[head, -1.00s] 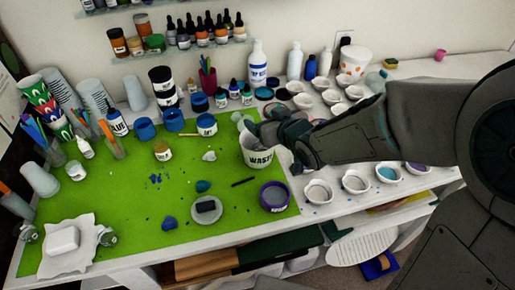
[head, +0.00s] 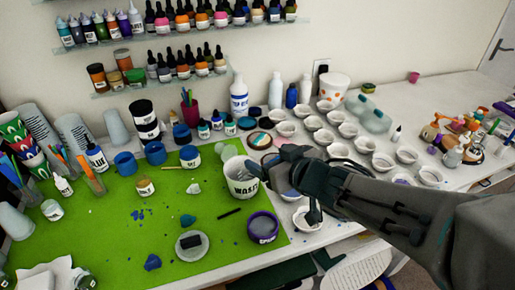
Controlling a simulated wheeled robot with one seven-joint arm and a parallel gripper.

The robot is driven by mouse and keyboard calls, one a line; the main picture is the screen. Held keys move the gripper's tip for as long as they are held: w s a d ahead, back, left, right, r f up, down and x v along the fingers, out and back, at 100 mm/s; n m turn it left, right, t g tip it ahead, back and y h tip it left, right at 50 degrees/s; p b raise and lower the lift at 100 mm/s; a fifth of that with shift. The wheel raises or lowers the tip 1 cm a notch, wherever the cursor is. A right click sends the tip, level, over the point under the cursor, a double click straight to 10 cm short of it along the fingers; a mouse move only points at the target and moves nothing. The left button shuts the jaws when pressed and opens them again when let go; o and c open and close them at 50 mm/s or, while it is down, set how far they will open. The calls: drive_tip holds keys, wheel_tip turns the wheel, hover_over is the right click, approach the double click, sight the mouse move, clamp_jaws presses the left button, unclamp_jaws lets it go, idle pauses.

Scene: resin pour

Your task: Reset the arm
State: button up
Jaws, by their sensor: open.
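My gripper (head: 268,172) is open at the right side of the white cup marked WASTE (head: 242,182). Its fingers are close to the cup's rim; I cannot tell whether they touch it. My arm reaches in from the lower right, over the right part of the table. A pale translucent piece (head: 229,152) shows at the back rim of the waste cup. How far it sits inside is hard to tell. I see nothing held between the fingers.
The green mat (head: 110,225) carries blue jars, blue scraps and a purple-rimmed jar (head: 263,227). Several small white cups (head: 325,137) stand behind and right of my gripper. Bottles line the wall, including a tall white one (head: 239,97). Shelves (head: 160,80) hold dropper bottles.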

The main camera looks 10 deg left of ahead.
idle(0.3)
drive_tip(key=w+d+f+m+h, duration=0.2)
drive_tip(key=d+m+h, duration=0.55)
drive_tip(key=d, duration=0.85)
drive_tip(key=s+d+f+g+h, duration=0.1)
drive_tip(key=s+d+g, duration=0.2)
drive_tip(key=s, duration=0.3)
drive_tip(key=s+d+f+m+g+h, duration=0.1)
drive_tip(key=s+d+f+g, duration=0.1)
drive_tip(key=s, duration=0.5)
drive_tip(key=shift+s+d+g, duration=0.2)
drive_tip(key=shift+d+g, duration=0.25)
drive_tip(key=shift+g, duration=0.35)
drive_tip(key=shift+f+m, duration=0.1)
drive_tip(key=shift+m, duration=0.15)
